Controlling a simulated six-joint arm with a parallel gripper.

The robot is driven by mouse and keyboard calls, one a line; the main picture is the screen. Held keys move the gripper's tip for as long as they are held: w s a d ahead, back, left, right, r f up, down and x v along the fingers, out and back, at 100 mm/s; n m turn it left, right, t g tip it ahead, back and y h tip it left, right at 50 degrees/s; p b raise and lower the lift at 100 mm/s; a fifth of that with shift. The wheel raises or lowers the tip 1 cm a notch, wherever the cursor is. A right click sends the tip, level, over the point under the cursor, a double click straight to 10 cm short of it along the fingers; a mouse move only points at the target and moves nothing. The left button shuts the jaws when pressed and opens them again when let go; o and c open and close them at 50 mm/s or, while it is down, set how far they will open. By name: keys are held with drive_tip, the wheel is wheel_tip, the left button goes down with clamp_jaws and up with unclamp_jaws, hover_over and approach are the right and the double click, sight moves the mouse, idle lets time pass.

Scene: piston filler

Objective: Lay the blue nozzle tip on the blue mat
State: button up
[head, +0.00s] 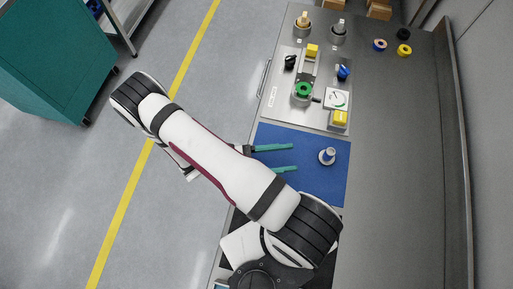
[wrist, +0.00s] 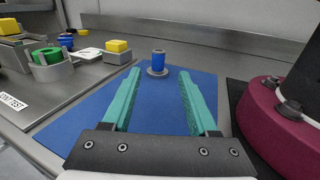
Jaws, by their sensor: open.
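The blue mat (head: 315,182) lies on the steel bench; it also fills the middle of the wrist view (wrist: 158,112). A small part with a blue cylindrical body (wrist: 158,58) and a round grey flange stands upright on the mat near its far edge in the wrist view. It appears to be the nozzle tip; in the head view it (head: 327,156) looks mostly grey, right of my fingers. My gripper (head: 295,158) is open and empty, its two teal fingers over the mat, pointing at the part. In the wrist view the part is beyond and between the fingertips (wrist: 160,74), apart from them.
A filler plate (head: 285,112) with a green ring (head: 303,91), yellow blocks, knobs and a gauge (head: 337,98) adjoins the mat. Two parts in grey holders (head: 338,35) stand behind it. Blue, yellow and black rings (head: 403,50) lie at the back right. The bench right of the mat is clear.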

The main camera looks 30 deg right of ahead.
drive_tip(key=s+a+r+m+t+y, duration=0.1)
drive_tip(key=a+r+m+t+y, duration=0.2)
drive_tip(key=a+r+m+y, duration=0.4)
drive_tip(key=s+a+r+m+t+y, duration=0.2)
drive_tip(key=a+r+m+t+y, duration=0.2)
drive_tip(key=r+m+y, duration=0.7)
wheel_tip(320, 180, up, 2)
drive_tip(key=a, duration=0.2)
drive_tip(key=shift+s+a+m, duration=0.25)
drive_tip(key=shift+a+m, duration=0.05)
drive_tip(key=shift+a, duration=0.05)
